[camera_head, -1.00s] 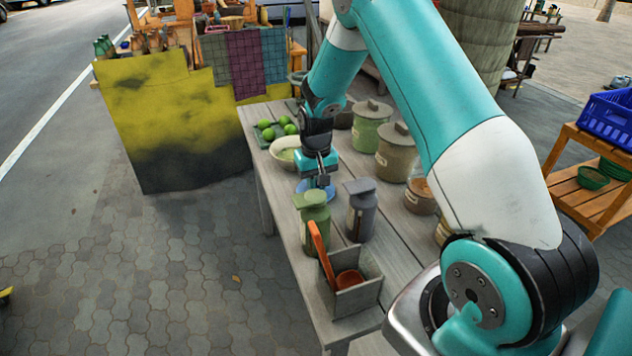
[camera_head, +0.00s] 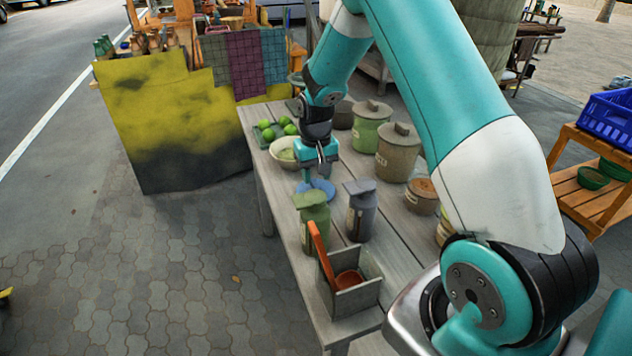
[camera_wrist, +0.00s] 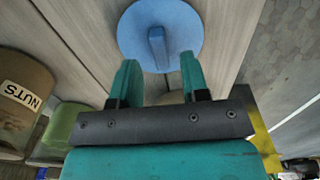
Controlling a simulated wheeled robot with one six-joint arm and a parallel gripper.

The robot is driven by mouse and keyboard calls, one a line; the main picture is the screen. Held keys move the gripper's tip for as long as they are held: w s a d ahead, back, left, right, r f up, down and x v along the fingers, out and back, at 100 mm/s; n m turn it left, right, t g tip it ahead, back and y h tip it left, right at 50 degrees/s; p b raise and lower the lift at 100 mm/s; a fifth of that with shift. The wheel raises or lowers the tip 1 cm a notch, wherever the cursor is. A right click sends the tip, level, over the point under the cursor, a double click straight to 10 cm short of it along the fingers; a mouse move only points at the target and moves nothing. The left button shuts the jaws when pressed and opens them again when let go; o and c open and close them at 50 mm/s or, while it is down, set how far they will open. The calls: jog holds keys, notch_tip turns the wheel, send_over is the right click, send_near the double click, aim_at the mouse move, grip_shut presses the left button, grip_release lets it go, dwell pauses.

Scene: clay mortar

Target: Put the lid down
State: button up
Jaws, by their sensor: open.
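The blue round lid (camera_head: 318,190) lies on the wooden table, behind the green and grey canisters. In the wrist view the lid (camera_wrist: 180,30) shows its bar handle standing up at its middle. My gripper (camera_head: 312,178) is above the lid. In the wrist view my gripper (camera_wrist: 157,75) has its two teal fingers apart with nothing between them. The handle lies ahead of the fingertips, in line with the gap, and looks clear of both fingers.
A green canister (camera_head: 313,220) and a grey canister (camera_head: 361,212) stand in front of the lid. A pale bowl (camera_head: 284,160) and a tray of limes (camera_head: 264,138) are behind. Lidded pots (camera_head: 397,155) stand to the right. A wooden box (camera_head: 350,300) is at the front.

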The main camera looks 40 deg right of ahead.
aim_at(315, 184)
notch_tip(315, 184, up, 9)
jog(key=s+a+r+n+y, duration=0.1)
jog(key=s+a+r+n, duration=0.15)
jog(key=a, duration=0.25)
jog(key=s+a+r+n, duration=0.1)
jog(key=s+a+r, duration=0.2)
jog(key=a+r, duration=0.15)
jog(key=s+a+r+n+y, duration=0.1)
jog(key=s+a+r+n, duration=0.1)
jog(key=s+a, duration=0.5)
jog(key=s+a+r+n+y, duration=0.2)
jog(key=s+a, duration=0.5)
jog(key=s, duration=0.8)
jog(key=r+n, duration=0.1)
jog(key=n, duration=0.1)
jog(key=shift+s+a+r+n, duration=0.15)
jog(key=shift+s+a+n, duration=0.2)
jog(key=shift+r, duration=0.1)
notch_tip(315, 184, up, 5)
jog(key=p, duration=0.4)
jog(key=shift+p, duration=0.4)
